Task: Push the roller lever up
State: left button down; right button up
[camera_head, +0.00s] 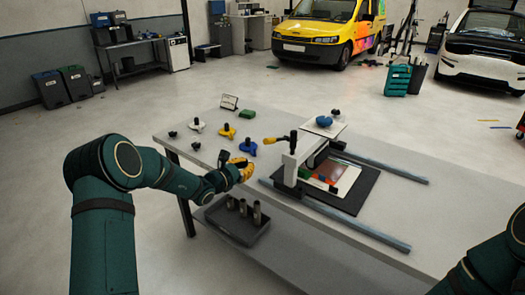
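The roller press (291,165) is a white frame standing on the grey table (400,215). Its lever (276,140), with a yellow-orange end and black parts, sticks out to the left from the top of the press's near-left end. My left gripper (244,169) is left of the press, lower in the picture than the lever and apart from it. Its yellow-orange fingertips are small, and their opening is unclear. My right arm shows only at the bottom right corner; its gripper is out of view.
A black board with a colourful sheet (345,180) lies under the press between two grey rails (345,222). Several coloured clamp-like pieces, including a blue one (247,149), stand at the table's left. A tray with dark cylinders (235,222) sits on the lower shelf.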

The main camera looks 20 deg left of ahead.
aim_at(276, 140)
pick_arm(q)
jog(key=w+d+r, duration=0.3)
jog(key=w, duration=0.4)
jog(key=shift+d, duration=0.4)
jog(key=shift+r+g+p, duration=0.3)
jog(key=shift+r+p, duration=0.2)
jog(key=shift+p, duration=0.25)
